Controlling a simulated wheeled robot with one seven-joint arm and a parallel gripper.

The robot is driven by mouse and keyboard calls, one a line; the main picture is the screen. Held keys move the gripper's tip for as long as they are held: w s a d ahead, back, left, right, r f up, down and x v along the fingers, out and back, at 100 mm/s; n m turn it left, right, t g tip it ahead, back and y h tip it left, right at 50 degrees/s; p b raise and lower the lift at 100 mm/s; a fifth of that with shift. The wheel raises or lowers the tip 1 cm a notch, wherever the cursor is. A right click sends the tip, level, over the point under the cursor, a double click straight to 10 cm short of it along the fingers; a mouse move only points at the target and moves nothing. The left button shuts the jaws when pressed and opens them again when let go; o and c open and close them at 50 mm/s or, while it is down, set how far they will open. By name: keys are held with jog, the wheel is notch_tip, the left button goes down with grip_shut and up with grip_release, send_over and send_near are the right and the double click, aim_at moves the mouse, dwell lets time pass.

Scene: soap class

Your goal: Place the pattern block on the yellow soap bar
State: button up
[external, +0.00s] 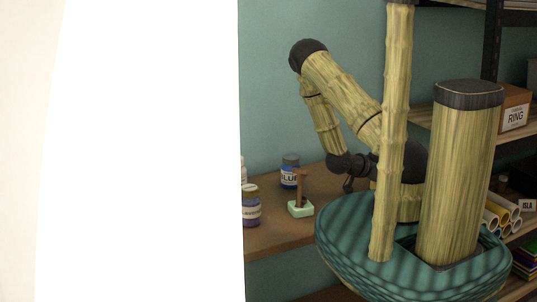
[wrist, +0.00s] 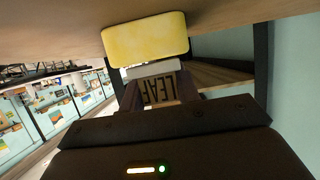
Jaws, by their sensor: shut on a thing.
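My gripper (wrist: 160,92) is shut on the pattern block (wrist: 160,90), a brown block marked LEAF, in the wrist view. The yellow soap bar (wrist: 145,38), a rounded pale yellow slab, is just beyond the block at the top of the wrist view. A pale grey strip shows between the block and the yellow bar; whether the block touches the bar I cannot tell. In the external view my arm bends down to a dark wrist (external: 345,162); the fingers, held block and yellow bar cannot be made out there.
A green soap bar (external: 300,209) with a brown upright stamp (external: 300,188) stands on the wooden bench (external: 275,234). A blue-labelled jar (external: 290,172) and a purple-labelled jar (external: 250,205) stand near it. A large white shape hides the external view's left side. Shelves stand at right.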

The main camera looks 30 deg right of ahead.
jog(key=shift+f, duration=0.1)
jog(key=o, duration=1)
jog(key=shift+c, duration=0.2)
jog(key=shift+a+r, duration=0.15)
jog(key=shift+r, duration=0.05)
jog(key=v, duration=1.1)
jog(key=shift+a+r, duration=0.1)
jog(key=shift+a, duration=0.25)
